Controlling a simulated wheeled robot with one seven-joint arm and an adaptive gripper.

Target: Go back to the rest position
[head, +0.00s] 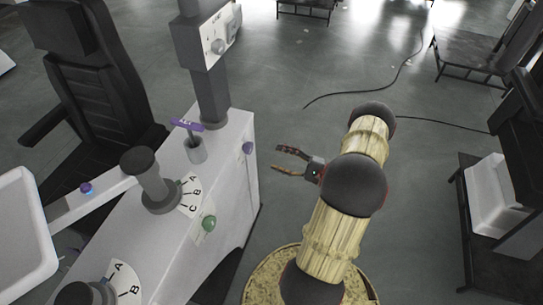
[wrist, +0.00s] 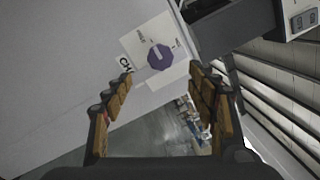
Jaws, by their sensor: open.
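My gripper (head: 290,161) is open and empty in the head view, to the right of the grey console. It points left toward the console's side, apart from it. In the wrist view my gripper (wrist: 160,95) shows its two fingers spread, with nothing between them. Beyond the fingertips is a purple knob (wrist: 160,57) on a pale plate with lettering. My arm stands upright at the right of the console in the head view.
A black chair (head: 95,90) stands left. Dark tables (head: 470,55) stand at the right. Open floor (head: 290,75) lies beyond my gripper; a cable (head: 380,78) crosses it.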

